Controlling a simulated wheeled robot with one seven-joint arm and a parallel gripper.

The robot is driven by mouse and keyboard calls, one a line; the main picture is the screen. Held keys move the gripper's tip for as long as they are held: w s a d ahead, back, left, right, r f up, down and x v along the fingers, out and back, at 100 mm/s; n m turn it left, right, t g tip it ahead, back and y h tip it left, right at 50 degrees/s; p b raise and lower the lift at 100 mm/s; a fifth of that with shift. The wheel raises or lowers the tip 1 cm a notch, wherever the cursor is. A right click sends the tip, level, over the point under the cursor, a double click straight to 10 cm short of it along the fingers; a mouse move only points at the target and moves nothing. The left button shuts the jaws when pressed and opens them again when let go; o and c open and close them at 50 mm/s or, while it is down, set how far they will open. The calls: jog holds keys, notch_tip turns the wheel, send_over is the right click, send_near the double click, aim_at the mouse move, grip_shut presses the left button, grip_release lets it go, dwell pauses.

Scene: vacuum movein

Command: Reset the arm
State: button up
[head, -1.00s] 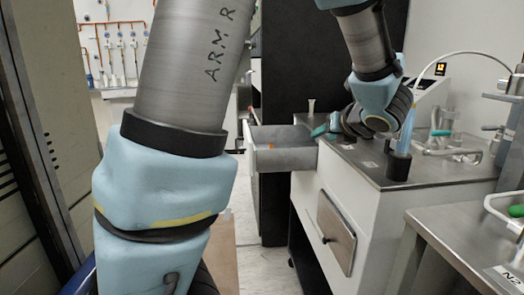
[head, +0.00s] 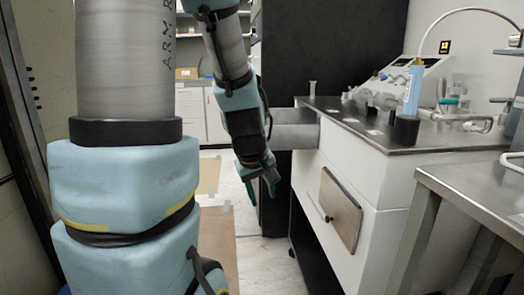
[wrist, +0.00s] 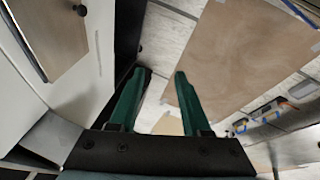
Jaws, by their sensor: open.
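My gripper (head: 262,190) hangs in the gap to the left of the white cabinet, with its green fingers pointing down. In the wrist view my gripper (wrist: 160,74) has its two fingers apart, with only floor visible between them. It holds nothing. My arm is bent, with its upper link large at the left of the head view and the forearm coming down from the top middle. The gripper looks clear of the cabinet and the floor.
A grey drawer (head: 296,137) stands open behind my wrist. The white cabinet (head: 345,255) has a closed small door (head: 340,208). A blue tube (head: 413,88) stands in a black holder (head: 404,130) on top. Brown sheets (wrist: 232,50) lie on the floor.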

jog(key=s+a+f+m+g+y, duration=0.2)
jog(key=s+a+f+m+g, duration=0.1)
jog(key=s+a+m, duration=0.3)
notch_tip(320, 180, up, 22)
jog(key=p, duration=2.1)
jog(key=shift+s+a+r+n+p, duration=0.15)
jog(key=shift+a+n+p, duration=0.15)
jog(key=shift+a+p, duration=0.05)
